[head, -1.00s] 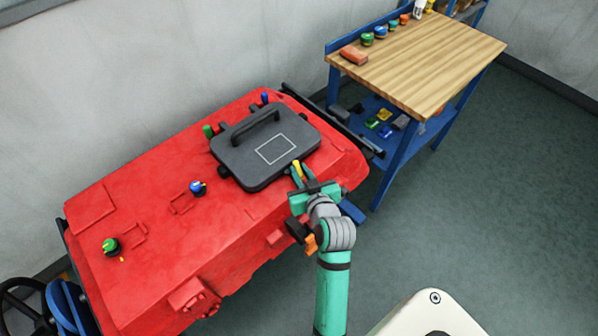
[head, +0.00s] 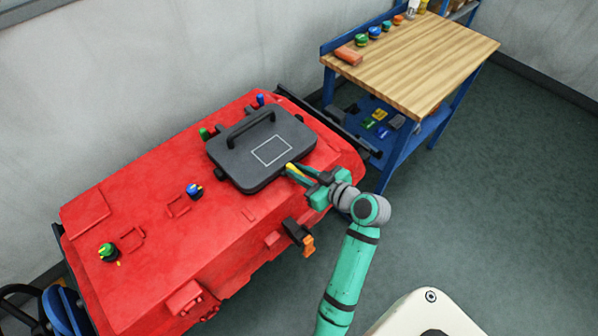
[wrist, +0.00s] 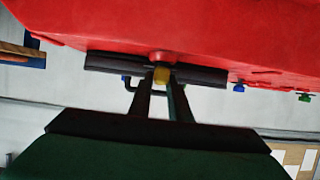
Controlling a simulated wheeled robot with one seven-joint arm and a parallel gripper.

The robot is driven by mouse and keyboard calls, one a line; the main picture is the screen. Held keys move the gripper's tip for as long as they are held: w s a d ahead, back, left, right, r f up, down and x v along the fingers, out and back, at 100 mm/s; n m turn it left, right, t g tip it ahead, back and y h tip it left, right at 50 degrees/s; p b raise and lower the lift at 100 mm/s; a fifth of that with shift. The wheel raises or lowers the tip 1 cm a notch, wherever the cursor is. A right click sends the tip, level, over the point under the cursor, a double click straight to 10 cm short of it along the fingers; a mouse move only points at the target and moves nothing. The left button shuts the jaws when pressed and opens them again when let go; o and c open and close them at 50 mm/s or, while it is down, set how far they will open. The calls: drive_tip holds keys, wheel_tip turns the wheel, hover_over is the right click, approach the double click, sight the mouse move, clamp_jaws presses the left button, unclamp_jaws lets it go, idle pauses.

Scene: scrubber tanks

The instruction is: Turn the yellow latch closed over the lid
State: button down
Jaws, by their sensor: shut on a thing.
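The dark grey lid (head: 262,150) with a black handle lies on top of the red tank (head: 130,215). The yellow latch (head: 291,168) is at the lid's front right edge, and its tip appears to reach the lid's edge; I cannot tell if it lies over it. My gripper (head: 299,174) is shut on the latch and reaches it from the right. In the wrist view the yellow latch (wrist: 162,75) sits between the fingertips of my gripper (wrist: 161,88), in front of the dark lid edge (wrist: 110,63). The fingers hide part of the latch.
A green knob (head: 107,251), a blue knob (head: 194,190), a green latch (head: 205,134) and a blue latch (head: 260,100) stand on the tank. An orange-and-black part (head: 299,236) juts from its front. A wooden workbench (head: 420,65) stands behind right. The floor at right is clear.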

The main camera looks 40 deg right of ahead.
drive_tip(key=shift+f, duration=0.2)
drive_tip(key=c, duration=1.9)
unclamp_jaws()
drive_tip(key=shift+r, duration=0.1)
drive_tip(key=v, duration=1.1)
drive_tip(key=shift+w, duration=0.1)
